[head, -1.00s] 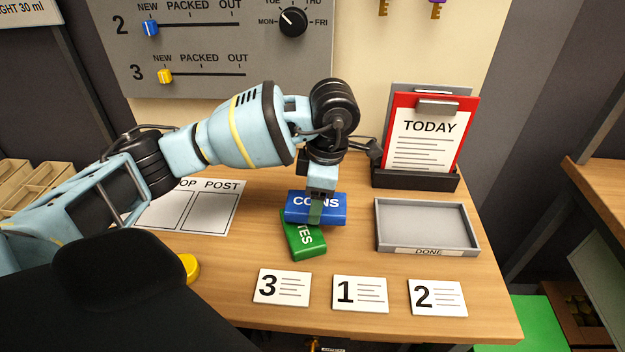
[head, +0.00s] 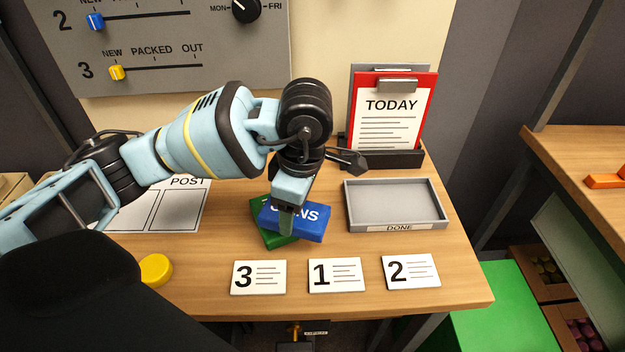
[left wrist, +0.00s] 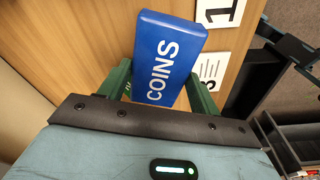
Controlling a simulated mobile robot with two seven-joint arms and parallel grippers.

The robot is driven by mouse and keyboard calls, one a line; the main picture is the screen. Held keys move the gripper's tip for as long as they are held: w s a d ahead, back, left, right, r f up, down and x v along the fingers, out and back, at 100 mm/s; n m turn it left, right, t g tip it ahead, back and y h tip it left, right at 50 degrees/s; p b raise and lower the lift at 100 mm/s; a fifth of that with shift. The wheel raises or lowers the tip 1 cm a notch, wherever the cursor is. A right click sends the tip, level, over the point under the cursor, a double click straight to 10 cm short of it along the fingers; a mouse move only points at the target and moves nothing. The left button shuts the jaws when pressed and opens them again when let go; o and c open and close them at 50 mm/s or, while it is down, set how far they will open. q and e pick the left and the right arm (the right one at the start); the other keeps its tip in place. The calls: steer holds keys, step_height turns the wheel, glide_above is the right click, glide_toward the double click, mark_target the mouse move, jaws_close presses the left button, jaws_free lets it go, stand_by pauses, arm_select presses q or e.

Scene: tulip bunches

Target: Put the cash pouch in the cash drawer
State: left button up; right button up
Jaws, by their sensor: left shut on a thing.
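A blue pouch marked COINS (head: 310,222) is at my left gripper (head: 286,228), which is shut on it. In the left wrist view the blue pouch (left wrist: 170,55) lies between the green-looking fingers. A green pouch (head: 268,232) lies partly under the blue one on the table; its label is hidden now. Whether the blue pouch touches it is unclear. Below the table's front edge is a dark fitting with a brass-coloured piece (head: 296,330) and a small unreadable label; I cannot tell whether it is the cash drawer.
Cards 3 (head: 258,277), 1 (head: 336,275) and 2 (head: 410,271) lie along the front. A grey DONE tray (head: 397,226) is empty at right. A red TODAY clipboard (head: 392,110) stands behind it. A yellow round button (head: 155,270) is at left.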

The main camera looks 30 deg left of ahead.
arm_select(q)
steer(key=m, duration=0.4)
steer(key=shift+d+r, duration=0.1)
steer(key=shift+d, duration=0.05)
steer(key=m, duration=0.3)
steer(key=m+t, duration=0.1)
steer(key=m, duration=0.1)
steer(key=shift+d+r+m, duration=0.1)
steer(key=shift+d+m, duration=0.1)
steer(key=shift+m, duration=0.2)
steer(key=m, duration=0.5)
steer(key=shift+d+r+m+h, duration=0.2)
steer(key=shift+m+h, duration=0.1)
steer(key=shift+h, duration=0.1)
steer(key=m, duration=0.5)
steer(key=shift+s+d+t+h, duration=0.1)
steer(key=shift+d+t+h, duration=0.15)
steer(key=shift+t+h, duration=0.05)
steer(key=shift+a, duration=0.1)
